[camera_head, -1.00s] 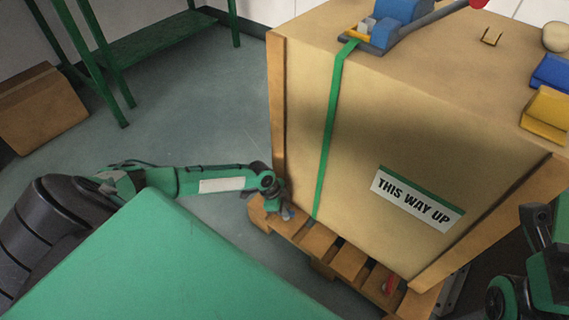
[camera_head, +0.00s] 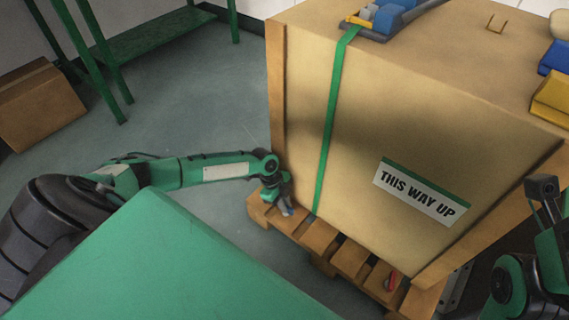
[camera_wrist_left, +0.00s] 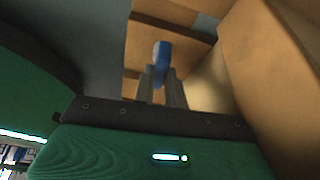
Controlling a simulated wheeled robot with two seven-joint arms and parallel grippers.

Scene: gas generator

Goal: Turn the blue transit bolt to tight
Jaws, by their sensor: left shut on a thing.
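The blue transit bolt (camera_wrist_left: 161,58) shows in the left wrist view as a blue, flat-sided head with a pale grey edge, upright between the fingertips. My left gripper (camera_wrist_left: 162,82) is shut on it, one grey finger on each side. In the head view my left gripper (camera_head: 286,209) reaches down to the pallet's left end, beside the crate's lower left corner. There the bolt is mostly hidden by the gripper. The bolt's lower part and seat are not clear in either view.
The wooden crate (camera_head: 335,110), marked THIS WAY UP, stands on a slatted pallet (camera_head: 318,237) with a green strap (camera_head: 328,140) down its front. A red part (camera_head: 391,281) sits on the pallet's right. A cardboard box (camera_head: 38,105) and green rack (camera_head: 150,45) stand back left. Floor between is clear.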

